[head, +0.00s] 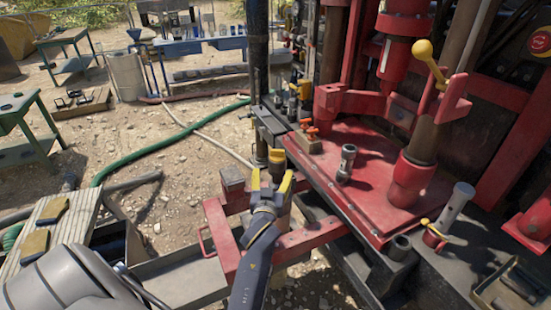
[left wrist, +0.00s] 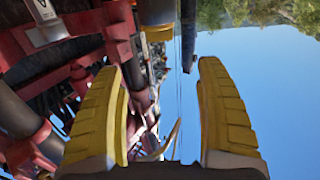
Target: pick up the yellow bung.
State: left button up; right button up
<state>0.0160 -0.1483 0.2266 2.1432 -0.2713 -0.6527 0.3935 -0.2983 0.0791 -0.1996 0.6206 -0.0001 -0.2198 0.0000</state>
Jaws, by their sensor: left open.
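A small yellow piece (head: 277,156), which may be the yellow bung, shows just beyond my left gripper, by the foot of a dark vertical pipe. In the left wrist view a yellow band (left wrist: 158,33) shows at the end of a dark cylinder, ahead of the fingers; I cannot tell for sure that it is the same thing. My left gripper (head: 271,182) has yellow fingers and is open, with nothing between them. It also shows in the left wrist view (left wrist: 163,75), its fingers wide apart. My right gripper is not in view.
The red rig deck (head: 385,205) is to the right, with a grey cylinder (head: 346,164) standing on it. A red frame (head: 310,240) lies below my left gripper. A yellow-knobbed lever (head: 424,52) is upper right. Yellow-and-dark blocks (head: 52,210) lie on planks at left. A green hose (head: 145,150) crosses the gravel.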

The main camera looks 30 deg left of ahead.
aim_at(277, 152)
pick_arm(q)
jog(key=x, duration=1.4)
jog(key=shift+w+a+f, duration=0.2)
jog(key=shift+w+a, duration=0.05)
jog(key=shift+w, duration=0.05)
jog(key=c, duration=1.2)
